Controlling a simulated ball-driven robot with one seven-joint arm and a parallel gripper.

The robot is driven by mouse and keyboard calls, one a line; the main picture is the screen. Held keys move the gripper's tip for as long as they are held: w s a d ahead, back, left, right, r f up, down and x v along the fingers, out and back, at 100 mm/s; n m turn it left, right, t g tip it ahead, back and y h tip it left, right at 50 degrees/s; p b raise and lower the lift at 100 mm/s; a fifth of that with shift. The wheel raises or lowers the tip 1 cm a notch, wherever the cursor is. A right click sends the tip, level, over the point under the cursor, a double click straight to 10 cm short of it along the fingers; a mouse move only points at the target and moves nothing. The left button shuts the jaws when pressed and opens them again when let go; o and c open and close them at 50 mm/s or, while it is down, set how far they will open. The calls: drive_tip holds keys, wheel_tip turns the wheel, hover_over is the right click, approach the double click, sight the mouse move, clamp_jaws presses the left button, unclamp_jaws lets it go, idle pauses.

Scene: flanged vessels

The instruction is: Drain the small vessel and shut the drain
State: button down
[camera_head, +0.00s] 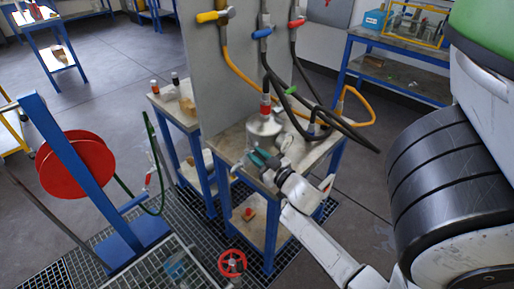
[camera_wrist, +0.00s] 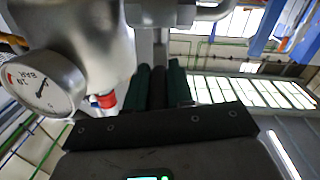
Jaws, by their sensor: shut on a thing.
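The small vessel (camera_head: 263,128) is a grey metal vessel with a red part on top, standing on a table. My gripper (camera_head: 262,158) is at its near side, with teal fingers pointing toward its lower part. In the wrist view the vessel's grey body (camera_wrist: 75,35) fills the upper left, with a round pressure gauge (camera_wrist: 42,88) on it. The fingers of my gripper (camera_wrist: 160,85) are close together around a dark, narrow piece below a grey pipe. It appears to be the drain's handle; most of it is hidden, and its open or shut position cannot be told.
The table (camera_head: 232,152) has blue legs, and a grey panel (camera_head: 222,75) stands behind it. Valves with yellow, blue and red handles and hanging hoses (camera_head: 240,78) are above. A red hose reel (camera_head: 75,163) is at left; a red handwheel (camera_head: 232,263) is low in front.

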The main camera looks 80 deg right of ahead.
drive_tip(key=shift+s+d+n+t+y+p, duration=0.15)
drive_tip(key=shift+n+t+y+p, duration=0.25)
drive_tip(key=shift+p, duration=0.4)
drive_tip(key=shift+d+f+y, duration=0.1)
drive_tip(key=shift+y, duration=0.2)
drive_tip(key=c, duration=1)
unclamp_jaws()
drive_tip(key=b+v, duration=0.1)
drive_tip(key=v, duration=0.9)
drive_tip(key=shift+s+b, duration=0.3)
drive_tip(key=shift+b, duration=0.05)
drive_tip(key=shift+s+a, duration=0.1)
drive_tip(key=shift+a, duration=0.15)
